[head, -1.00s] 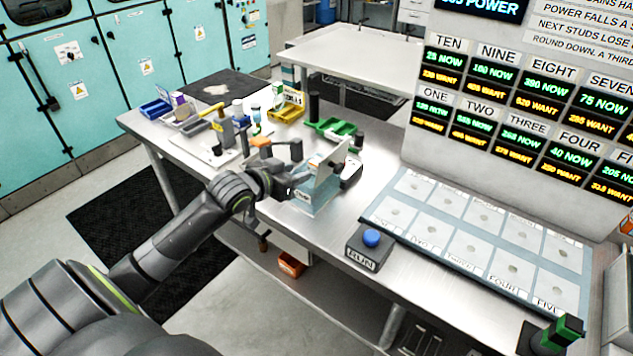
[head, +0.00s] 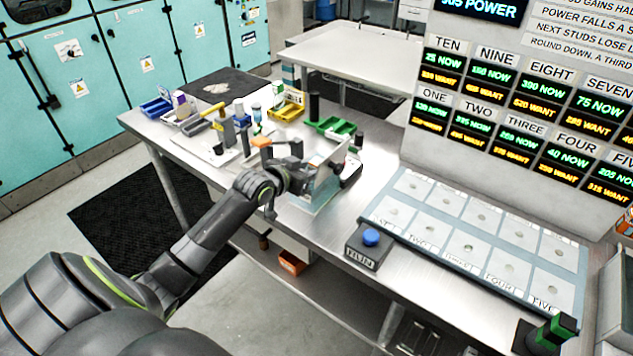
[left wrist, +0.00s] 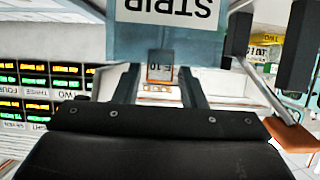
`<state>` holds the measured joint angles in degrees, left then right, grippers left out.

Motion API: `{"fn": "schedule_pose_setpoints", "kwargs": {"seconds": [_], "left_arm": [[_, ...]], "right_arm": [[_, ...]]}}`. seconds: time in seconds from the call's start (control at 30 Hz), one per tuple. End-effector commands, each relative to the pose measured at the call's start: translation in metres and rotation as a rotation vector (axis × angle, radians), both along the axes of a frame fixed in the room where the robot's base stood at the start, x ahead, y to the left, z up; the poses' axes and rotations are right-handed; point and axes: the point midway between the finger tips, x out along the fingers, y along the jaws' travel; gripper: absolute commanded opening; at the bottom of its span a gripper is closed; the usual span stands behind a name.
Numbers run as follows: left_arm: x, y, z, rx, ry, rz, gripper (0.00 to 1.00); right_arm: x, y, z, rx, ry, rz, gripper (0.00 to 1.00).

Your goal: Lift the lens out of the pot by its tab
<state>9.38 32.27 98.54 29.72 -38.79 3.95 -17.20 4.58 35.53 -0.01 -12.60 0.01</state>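The pot, a pale blue-grey box (head: 318,194), stands near the front edge of the steel bench. Its wall (left wrist: 150,42) with an upside-down STRIP label fills the top of the left wrist view. A small tab (left wrist: 160,68) marked E 10 shows below the label, between my fingers. My left gripper (head: 300,182) is close beside the pot in the head view. In the left wrist view its fingers (left wrist: 160,86) are apart, with gaps on both sides of the tab. The lens itself is hidden. My right gripper is not in view.
Small trays, including a green one (head: 331,126), and tools crowd the bench behind and left. Bare steel lies between the pot and the RUN box.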

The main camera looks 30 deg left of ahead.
Motion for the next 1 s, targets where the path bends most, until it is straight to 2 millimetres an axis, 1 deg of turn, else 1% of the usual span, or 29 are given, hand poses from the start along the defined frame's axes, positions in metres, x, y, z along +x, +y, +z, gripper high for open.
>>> {"fn": "schedule_pose_setpoints", "kwargs": {"seconds": [0.03,0.27,0.57,0.67,0.77,0.87,1.0], "left_arm": [[0.0,0.0,0.0,0.0,0.0,0.0,0.3],[0.0,0.0,0.0,0.0,0.001,0.0,0.0],[0.0,0.0,0.0,0.001,0.001,0.001,0.0],[0.0,0.001,0.004,0.002,0.0,0.0,0.0],[0.0,0.0,0.012,0.003,-0.002,-0.001,0.0],[0.0,0.001,0.025,0.006,-0.003,-0.001,0.0],[0.0,0.0,0.053,0.006,-0.006,-0.002,0.0]], "right_arm": [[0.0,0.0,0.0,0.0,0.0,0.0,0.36],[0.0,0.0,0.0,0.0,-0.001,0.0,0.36],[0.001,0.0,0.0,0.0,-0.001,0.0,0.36],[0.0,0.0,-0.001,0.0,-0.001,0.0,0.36],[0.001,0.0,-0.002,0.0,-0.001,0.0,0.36],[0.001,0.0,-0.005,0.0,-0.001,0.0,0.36],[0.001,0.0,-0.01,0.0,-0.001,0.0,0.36]]}}
